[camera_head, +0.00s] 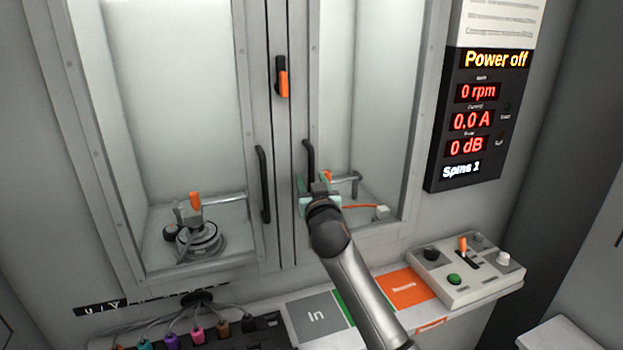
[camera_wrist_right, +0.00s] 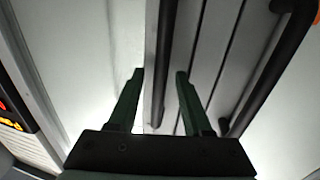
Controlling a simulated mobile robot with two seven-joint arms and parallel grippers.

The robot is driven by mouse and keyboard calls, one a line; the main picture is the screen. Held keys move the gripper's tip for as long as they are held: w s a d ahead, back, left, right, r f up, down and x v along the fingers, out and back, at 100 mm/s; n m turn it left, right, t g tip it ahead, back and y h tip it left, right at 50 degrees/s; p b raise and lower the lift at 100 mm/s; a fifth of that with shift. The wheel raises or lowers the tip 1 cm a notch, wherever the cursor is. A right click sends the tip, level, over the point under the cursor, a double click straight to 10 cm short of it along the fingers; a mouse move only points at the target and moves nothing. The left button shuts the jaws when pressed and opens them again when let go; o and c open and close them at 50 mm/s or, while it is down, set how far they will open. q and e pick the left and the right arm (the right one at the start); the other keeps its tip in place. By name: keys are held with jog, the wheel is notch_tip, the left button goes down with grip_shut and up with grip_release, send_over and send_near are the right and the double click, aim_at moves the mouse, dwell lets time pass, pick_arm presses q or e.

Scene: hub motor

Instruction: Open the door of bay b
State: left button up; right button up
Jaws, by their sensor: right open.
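Two glazed doors stand side by side. The left door has a black bar handle (camera_head: 263,184), and the right door has its own black bar handle (camera_head: 308,160). I see no letter that tells which is bay b. My right gripper (camera_head: 313,188) is open at the lower end of the right door's handle. In the right wrist view, this handle (camera_wrist_right: 164,50) runs between the two open green fingers of the gripper (camera_wrist_right: 160,76), with gaps on both sides. The left door's handle (camera_wrist_right: 275,70) also shows there, outside the fingers. Both doors look shut. My left gripper is not in view.
An orange-and-black latch (camera_head: 282,80) sits between the doors. Behind the left glass is a round fixture (camera_head: 200,238) with an orange lever. A control box (camera_head: 467,272) and an "In" tray (camera_head: 318,318) are on the ledge below. The display panel (camera_head: 485,120) reads "Power off".

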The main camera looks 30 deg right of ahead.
jog(key=shift+w+d, duration=0.1)
jog(key=shift+w, duration=0.15)
jog(key=shift+c, duration=0.3)
grip_shut()
dwell(1.0)
